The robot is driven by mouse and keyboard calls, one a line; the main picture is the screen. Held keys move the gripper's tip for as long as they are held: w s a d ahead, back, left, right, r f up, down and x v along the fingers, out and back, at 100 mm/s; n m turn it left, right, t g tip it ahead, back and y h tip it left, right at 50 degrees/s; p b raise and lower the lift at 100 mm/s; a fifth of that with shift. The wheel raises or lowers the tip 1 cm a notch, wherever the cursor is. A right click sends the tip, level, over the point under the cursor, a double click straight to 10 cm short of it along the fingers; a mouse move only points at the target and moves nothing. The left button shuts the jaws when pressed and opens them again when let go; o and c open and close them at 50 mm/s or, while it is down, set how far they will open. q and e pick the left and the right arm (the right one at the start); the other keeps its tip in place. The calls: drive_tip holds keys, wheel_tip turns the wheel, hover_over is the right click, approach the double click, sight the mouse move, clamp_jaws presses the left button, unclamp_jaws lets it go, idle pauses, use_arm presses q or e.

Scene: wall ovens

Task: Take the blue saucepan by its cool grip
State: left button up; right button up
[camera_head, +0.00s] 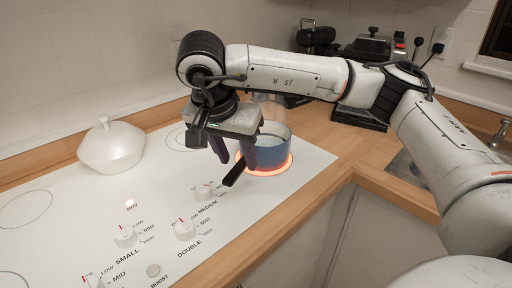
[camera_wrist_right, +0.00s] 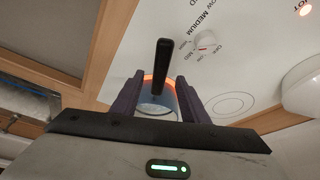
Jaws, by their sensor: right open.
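The blue saucepan (camera_head: 272,150) stands on a glowing orange-red burner on the white hob. Its black handle (camera_head: 236,173) points toward the front left, away from the glow. My right gripper (camera_head: 233,157) is open, pointing down over the handle side of the pan. In the right wrist view the black handle (camera_wrist_right: 162,60) shows between the two dark fingers of the right gripper (camera_wrist_right: 159,82), with a gap on each side. The pan's blue wall (camera_wrist_right: 171,98) shows there behind the handle. The pan is partly hidden by the gripper in the head view. My left gripper is not in view.
A white lidded pot (camera_head: 111,148) stands at the hob's back left. Several knobs, one the front knob (camera_head: 185,229), line the hob's front. A lit HOT mark shows near the left knobs. Dark appliances (camera_head: 372,45) stand at the back right.

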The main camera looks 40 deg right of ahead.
drive_tip(key=shift+s+x, duration=0.2)
drive_tip(key=shift+x, duration=0.9)
drive_tip(key=x, duration=0.3)
drive_tip(key=p+x, duration=0.1)
drive_tip(key=x, duration=0.2)
drive_tip(key=shift+a, duration=0.25)
clamp_jaws()
drive_tip(key=shift+w+r, duration=0.1)
drive_tip(key=shift+r, duration=0.05)
